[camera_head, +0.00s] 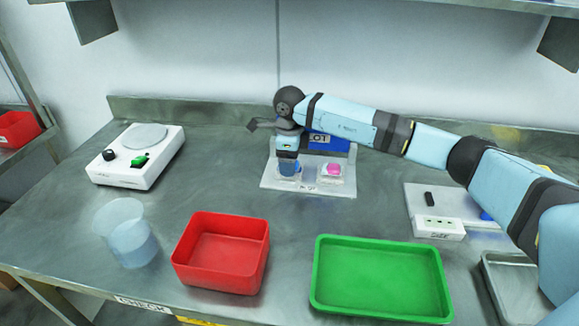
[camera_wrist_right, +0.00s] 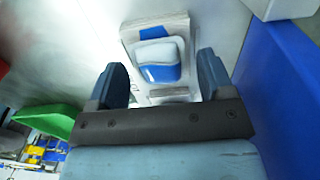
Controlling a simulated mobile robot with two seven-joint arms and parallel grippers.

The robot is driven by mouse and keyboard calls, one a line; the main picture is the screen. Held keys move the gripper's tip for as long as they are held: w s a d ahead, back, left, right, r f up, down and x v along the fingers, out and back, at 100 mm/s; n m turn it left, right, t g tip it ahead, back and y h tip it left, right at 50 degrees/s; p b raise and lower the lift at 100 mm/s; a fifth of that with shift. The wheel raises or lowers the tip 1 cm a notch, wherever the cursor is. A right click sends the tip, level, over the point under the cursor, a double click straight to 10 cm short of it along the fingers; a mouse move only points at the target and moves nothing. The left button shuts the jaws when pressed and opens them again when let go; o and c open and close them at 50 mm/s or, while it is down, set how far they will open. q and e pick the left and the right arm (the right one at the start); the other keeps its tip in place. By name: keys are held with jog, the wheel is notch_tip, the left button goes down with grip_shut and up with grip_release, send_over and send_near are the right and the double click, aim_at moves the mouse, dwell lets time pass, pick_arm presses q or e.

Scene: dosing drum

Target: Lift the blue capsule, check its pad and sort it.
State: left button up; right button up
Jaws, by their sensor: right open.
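The blue capsule (camera_head: 289,168) sits in the left seat of a pale holder plate (camera_head: 305,187) at the back of the bench. In the right wrist view the capsule (camera_wrist_right: 159,66) shows a white or grey part and a blue part. My right gripper (camera_head: 287,156) points down at it and is open, its two fingers (camera_wrist_right: 161,75) on either side of the capsule in the picture; I cannot tell whether they touch it. The capsule's pad is not visible. A pink capsule (camera_head: 331,169) sits in the right seat. My left gripper is not in view.
A blue block marked 01 (camera_head: 336,143) stands behind the holder. A red bin (camera_head: 247,280) and a green tray (camera_head: 380,312) are at the front. A clear beaker (camera_head: 128,238) and a white device (camera_head: 138,172) are on the left.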

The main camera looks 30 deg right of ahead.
jog(key=shift+f, duration=0.35)
jog(key=c, duration=1)
jog(key=shift+r, duration=0.1)
